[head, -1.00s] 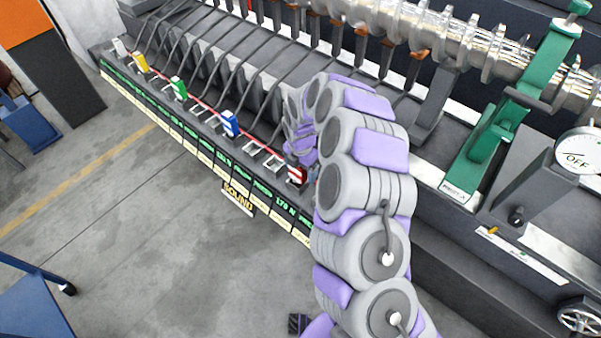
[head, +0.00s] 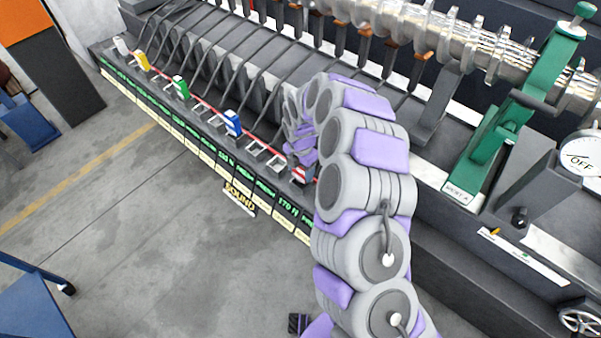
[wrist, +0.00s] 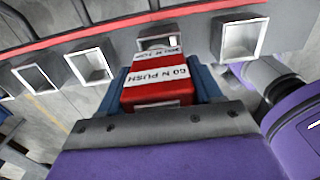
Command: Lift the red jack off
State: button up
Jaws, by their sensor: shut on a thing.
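The red jack (wrist: 157,88) is a small red block with a white label reading "60 N PUSH". In the wrist view it sits between the blue finger pads of my gripper (wrist: 160,82), which is shut on it. A square metal socket (wrist: 158,38) shows just beyond the jack; I cannot tell whether the jack is still seated in a socket. In the head view the red jack (head: 300,174) is partly hidden by my gripper (head: 299,152) at the panel's near edge.
Blue (head: 233,122), green (head: 181,88), yellow (head: 142,61) and white (head: 121,46) jacks stand along the same row. Empty sockets (head: 265,155) lie between blue and red. A green lever (head: 500,125) and dial (head: 581,158) stand at right.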

jog(key=shift+d+r, duration=0.2)
jog(key=shift+r, duration=0.25)
jog(key=shift+a+r, duration=0.15)
jog(key=shift+a, duration=0.05)
jog(key=shift+r, duration=0.15)
jog(key=shift+r+p, duration=2.1)
jog(key=shift+r, duration=3.3)
jog(key=shift+d, duration=0.1)
